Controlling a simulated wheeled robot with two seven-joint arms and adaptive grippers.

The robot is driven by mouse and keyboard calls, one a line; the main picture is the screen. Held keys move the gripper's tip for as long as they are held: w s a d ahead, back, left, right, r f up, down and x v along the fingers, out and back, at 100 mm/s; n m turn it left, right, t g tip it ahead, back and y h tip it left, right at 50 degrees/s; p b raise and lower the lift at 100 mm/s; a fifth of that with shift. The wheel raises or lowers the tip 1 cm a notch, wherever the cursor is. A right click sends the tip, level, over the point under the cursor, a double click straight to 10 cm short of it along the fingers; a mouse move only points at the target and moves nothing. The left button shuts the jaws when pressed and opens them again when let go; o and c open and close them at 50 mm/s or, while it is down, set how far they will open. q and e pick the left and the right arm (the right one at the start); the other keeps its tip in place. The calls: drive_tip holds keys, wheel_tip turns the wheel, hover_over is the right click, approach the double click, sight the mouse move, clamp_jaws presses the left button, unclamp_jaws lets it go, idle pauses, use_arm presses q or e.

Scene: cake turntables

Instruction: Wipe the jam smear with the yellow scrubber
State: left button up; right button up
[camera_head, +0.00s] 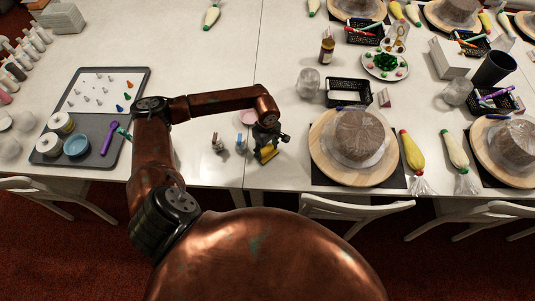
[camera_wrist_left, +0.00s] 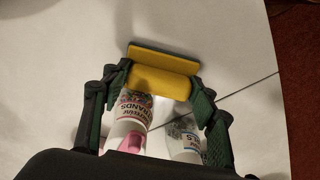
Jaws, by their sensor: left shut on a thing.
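My left gripper (camera_head: 268,139) is shut on the yellow scrubber (camera_head: 266,155) and holds it over the front part of the white table, near the seam. I cannot tell whether the pad touches the table. I cannot make out a jam smear in either view; the arm and gripper hide part of the table. My right gripper is not in view.
Small labelled bottles (camera_head: 217,143) (camera_head: 240,143) stand just left of the gripper. A pink round item (camera_head: 248,116) lies behind them, partly covered by my arm. A cake on a wooden turntable (camera_head: 322,163) stands to the right. A grey tray (camera_head: 98,148) lies left.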

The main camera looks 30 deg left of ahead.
use_arm(q)
drive_tip(key=shift+w+a+b, duration=0.5)
drive_tip(key=shift+w+a, duration=0.05)
drive_tip(key=shift+w, duration=0.35)
drive_tip(key=shift+f, duration=0.2)
drive_tip(key=shift+s+d+r, duration=0.1)
drive_tip(key=shift+s+d, duration=0.45)
drive_tip(key=shift+s, duration=0.35)
drive_tip(key=shift+s+d+p, duration=0.5)
drive_tip(key=shift+s, duration=0.4)
drive_tip(key=shift+s+d+p, duration=0.3)
drive_tip(key=shift+s+d, duration=0.2)
drive_tip(key=shift+s, duration=0.3)
drive_tip(key=shift+s+d+p, duration=0.25)
drive_tip(key=shift+s+d, duration=0.2)
drive_tip(key=shift+s, duration=0.3)
drive_tip(key=shift+w+r, duration=0.1)
